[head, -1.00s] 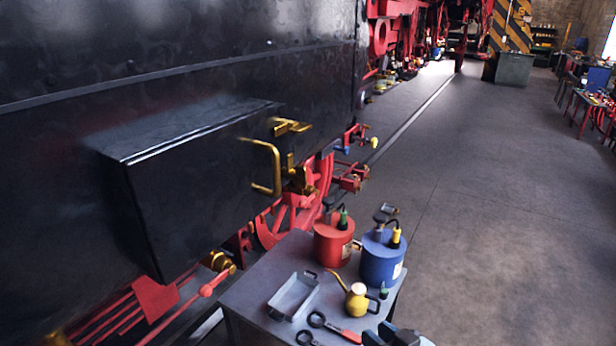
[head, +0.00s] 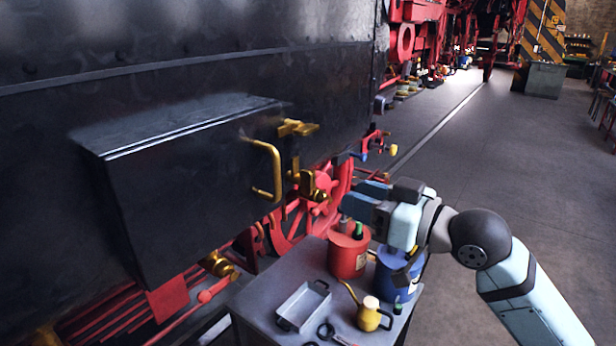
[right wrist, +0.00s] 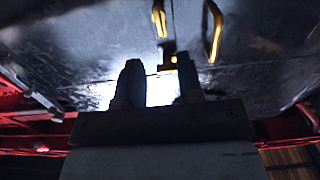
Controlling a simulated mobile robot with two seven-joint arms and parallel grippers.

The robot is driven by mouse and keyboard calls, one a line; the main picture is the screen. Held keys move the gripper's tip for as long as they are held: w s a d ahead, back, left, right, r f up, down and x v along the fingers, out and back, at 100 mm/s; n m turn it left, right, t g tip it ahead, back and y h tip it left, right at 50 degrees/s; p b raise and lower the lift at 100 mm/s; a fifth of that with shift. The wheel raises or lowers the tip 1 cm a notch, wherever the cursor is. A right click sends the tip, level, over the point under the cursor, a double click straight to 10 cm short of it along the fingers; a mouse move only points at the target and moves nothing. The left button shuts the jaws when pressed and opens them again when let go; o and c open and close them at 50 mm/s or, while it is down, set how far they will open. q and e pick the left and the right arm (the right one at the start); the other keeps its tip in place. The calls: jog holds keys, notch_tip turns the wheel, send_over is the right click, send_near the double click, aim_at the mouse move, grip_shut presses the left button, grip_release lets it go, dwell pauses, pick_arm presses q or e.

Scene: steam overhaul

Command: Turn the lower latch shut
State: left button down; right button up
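A black box (head: 190,190) juts from the dark locomotive side, with a brass C-shaped handle (head: 276,170) near its right end. The brass upper latch (head: 298,127) sticks out to the right, level. The brass lower latch (head: 309,184) sits below it, with a short lever standing upright. My right gripper (head: 362,197) is to the right of the lower latch, pointing left toward it, with a gap between. In the right wrist view its two fingers (right wrist: 160,88) are apart with nothing between them. Brass parts (right wrist: 212,32) show beyond the fingertips. My left gripper is out of view.
A grey cart (head: 262,300) below holds a red can (head: 347,255), a blue can (head: 394,277), a yellow oil can (head: 370,316) and a metal tray (head: 303,304). Red wheel parts (head: 290,232) lie behind it. The floor (head: 480,160) at right is open.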

aim_at(312, 182)
jog(key=p+x, duration=0.1)
jog(key=x, duration=0.9)
jog(key=shift+w+a+p, duration=0.15)
jog(key=shift+p, duration=0.25)
grip_shut()
